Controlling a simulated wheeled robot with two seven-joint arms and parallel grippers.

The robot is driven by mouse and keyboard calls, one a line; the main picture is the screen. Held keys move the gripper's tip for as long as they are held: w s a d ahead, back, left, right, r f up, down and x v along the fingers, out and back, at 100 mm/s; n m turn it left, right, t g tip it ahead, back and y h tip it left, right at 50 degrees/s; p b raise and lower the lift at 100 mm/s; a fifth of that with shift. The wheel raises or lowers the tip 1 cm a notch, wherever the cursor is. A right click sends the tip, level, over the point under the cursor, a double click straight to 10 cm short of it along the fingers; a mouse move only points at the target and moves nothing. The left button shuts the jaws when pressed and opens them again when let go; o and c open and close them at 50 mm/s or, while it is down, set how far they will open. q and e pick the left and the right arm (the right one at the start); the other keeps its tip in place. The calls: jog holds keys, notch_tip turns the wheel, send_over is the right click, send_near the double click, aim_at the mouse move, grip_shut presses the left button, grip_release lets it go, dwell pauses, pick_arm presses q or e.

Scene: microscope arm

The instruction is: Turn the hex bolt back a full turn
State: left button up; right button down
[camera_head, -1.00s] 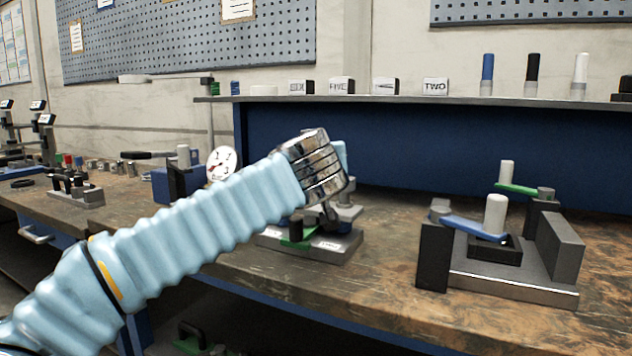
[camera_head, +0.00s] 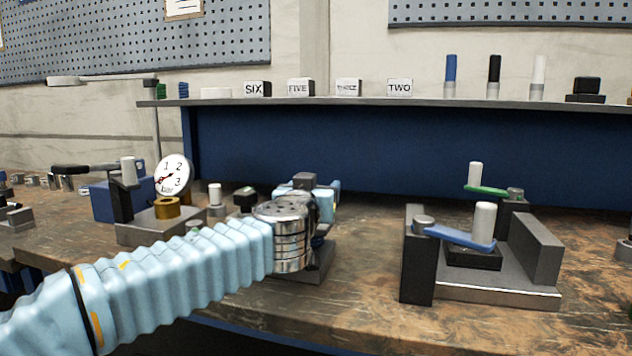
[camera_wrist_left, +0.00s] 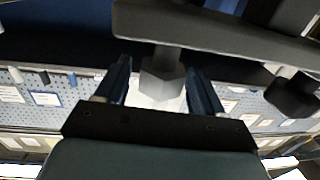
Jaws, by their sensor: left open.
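In the left wrist view, a grey hex bolt head (camera_wrist_left: 161,76) hangs on a short shaft from a dark bar (camera_wrist_left: 215,28). My left gripper (camera_wrist_left: 160,88) is open, with one blue finger on each side of the bolt head. Gaps show between the fingers and the bolt, so it is not clamped. In the head view, my left arm's silvery wrist (camera_head: 283,235) stands in front of a small fixture base (camera_head: 318,262). The wrist and gripper hide the bolt there. My right gripper is not in view.
Right of my left wrist stands a fixture with a blue lever (camera_head: 455,238) and a white knob. To the left are a dial gauge (camera_head: 173,176) and a brass part (camera_head: 166,207). A shelf (camera_head: 380,102) with number blocks runs behind. Bare bench (camera_head: 365,245) lies between the fixtures.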

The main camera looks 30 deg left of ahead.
pick_arm(q)
jog(key=shift+x, duration=0.9)
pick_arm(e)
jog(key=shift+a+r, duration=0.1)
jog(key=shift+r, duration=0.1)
